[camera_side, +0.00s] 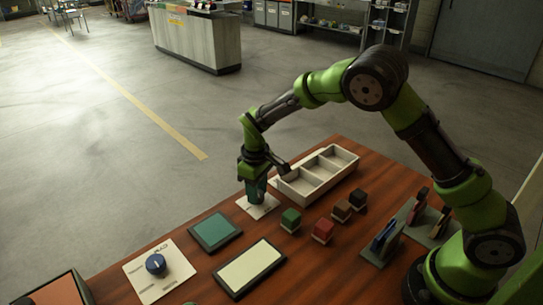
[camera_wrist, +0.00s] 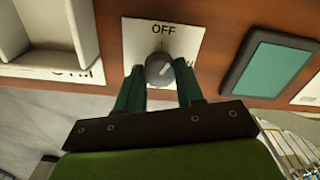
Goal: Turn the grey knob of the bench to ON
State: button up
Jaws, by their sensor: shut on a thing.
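The grey knob (camera_wrist: 159,68) shows in the wrist view on a white plate (camera_wrist: 190,42) on the bench. The plate reads OFF above the knob, and part of another label shows at its right, mostly hidden by a finger. A pale pointer line on the knob seems to slant to the upper right. My gripper (camera_wrist: 159,76) has one dark green finger on each side of the knob and is shut on it. In the side view my gripper (camera_side: 257,192) points down over the white plate (camera_side: 265,211); the knob is hidden there.
A white compartment tray (camera_side: 318,174) stands just behind and right of my gripper. Several small blocks (camera_side: 322,231) stand to the right. A green panel (camera_side: 215,231), a cream panel (camera_side: 249,267) and a plate with a blue knob (camera_side: 155,264) lie nearer the front.

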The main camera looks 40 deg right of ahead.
jog(key=m, duration=1.2)
jog(key=shift+d, duration=0.1)
jog(key=shift+m, duration=0.3)
dwell(0.3)
jog(key=o, duration=1)
jog(key=shift+o, duration=0.2)
notch_tip(320, 180, up, 17)
